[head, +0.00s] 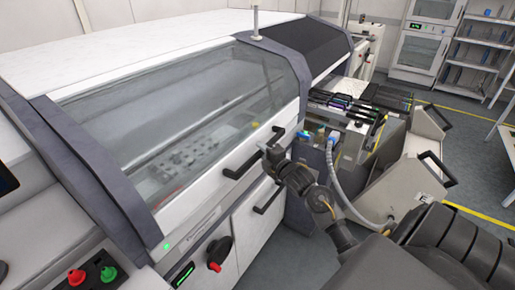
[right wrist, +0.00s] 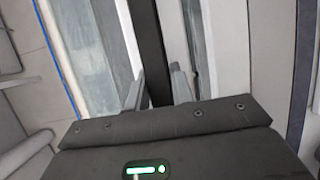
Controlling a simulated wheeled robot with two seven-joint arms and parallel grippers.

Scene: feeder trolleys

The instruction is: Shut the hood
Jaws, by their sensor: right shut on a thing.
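The hood has a large clear window (head: 180,115) in a white front frame with dark grey sides, on the white machine at the left of the head view. It lies sloped over the machine, its lower edge close to the front panel; I cannot tell whether a small gap is left. A black bar handle (head: 240,168) is on its lower front. My left gripper is not in view.
A second black handle (head: 268,200) is on the panel below. Red and green buttons (head: 92,275) are at lower left. Open floor (head: 470,185) lies further right.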

